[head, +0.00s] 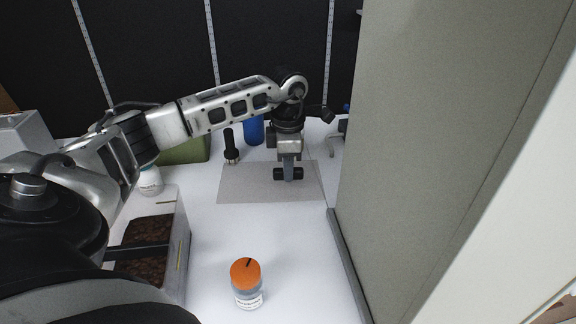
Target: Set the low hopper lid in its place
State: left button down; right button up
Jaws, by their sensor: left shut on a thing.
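My left gripper (288,174) reaches in from the left, points down and is shut on a narrow grey upright piece, which looks like the grip of the low hopper lid. A thin, flat grey sheet (245,184), apparently the lid's plate, spreads out under the gripper. I cannot tell whether it touches the counter. An open, low pale hopper (180,245) with dark brown beans inside stands at the left front. A black bar crosses over its beans. My right gripper is not in view.
A jar with an orange lid (246,274) stands at the front middle. A black-handled tool (231,150), a blue cylinder (253,131), a green object (188,150) and a white jar (149,182) stand behind. A tall grey panel (440,150) blocks the right. The centre counter is clear.

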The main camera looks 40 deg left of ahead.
pick_arm(q)
jog(key=shift+r, duration=0.3)
jog(key=shift+r+p, duration=3.35)
jog(key=shift+r, duration=0.75)
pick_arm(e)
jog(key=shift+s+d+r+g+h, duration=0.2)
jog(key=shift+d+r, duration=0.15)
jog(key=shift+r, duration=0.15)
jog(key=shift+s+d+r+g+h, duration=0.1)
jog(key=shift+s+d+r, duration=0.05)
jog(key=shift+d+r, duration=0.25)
pick_arm(q)
jog(key=shift+s, duration=0.1)
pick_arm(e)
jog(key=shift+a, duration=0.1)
